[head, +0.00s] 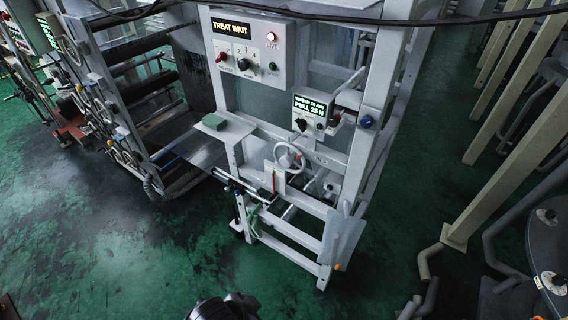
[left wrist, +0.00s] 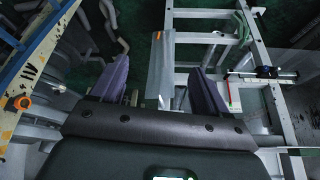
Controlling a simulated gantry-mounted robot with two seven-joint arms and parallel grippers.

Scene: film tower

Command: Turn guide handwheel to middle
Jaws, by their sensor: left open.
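The guide handwheel (head: 290,157), a pale ring with spokes, sits on the white machine frame in the head view, below a small screen reading "PULL 20 N" (head: 310,106). A pale plate with a red mark (head: 273,181) is just below left of the wheel. My left gripper (left wrist: 160,88) shows in the left wrist view with its two purple fingers spread and nothing seen held between them. I cannot make out the handwheel clearly in that view. A dark part of my body shows at the bottom edge of the head view. My right gripper is not in view.
A control box reading "TREAT WAIT" (head: 246,49) is mounted above. A translucent sheet with an orange tip (head: 341,238) hangs at the frame's lower right and also shows beyond the fingers (left wrist: 160,65). Rollers stand left, beige posts right. The green floor in front is clear.

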